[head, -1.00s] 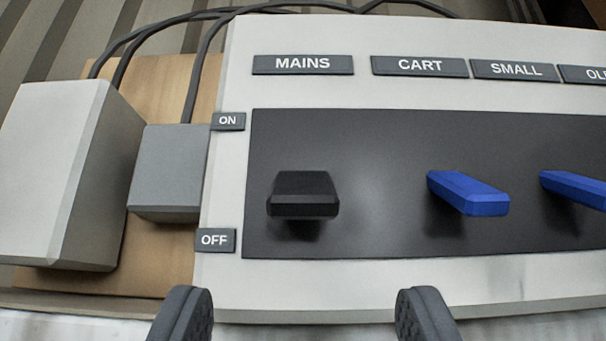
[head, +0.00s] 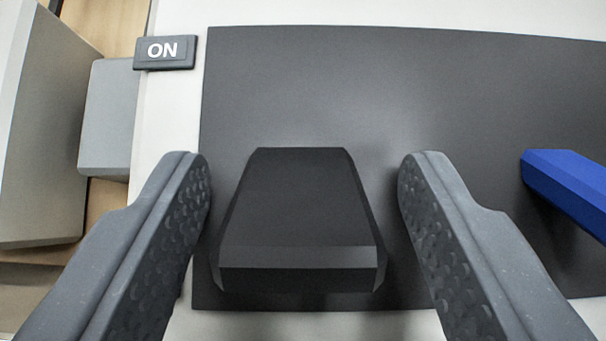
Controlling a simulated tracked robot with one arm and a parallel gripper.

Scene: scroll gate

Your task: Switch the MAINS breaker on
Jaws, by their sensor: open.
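The black MAINS breaker lever (head: 300,215) sits on the dark panel (head: 420,90), low in the head view. Its front end points down toward the OFF end, though the OFF label is out of view now. The ON label (head: 163,51) shows at the upper left. My gripper (head: 303,165) is open, with one finger on each side of the lever. Small gaps show between the lever and both fingers, with the right gap a little wider at the tips.
A blue breaker lever (head: 570,185) stands to the right of my right finger. A small grey box (head: 108,118) and a larger pale box (head: 40,130) stand at the left. The panel above the black lever is clear.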

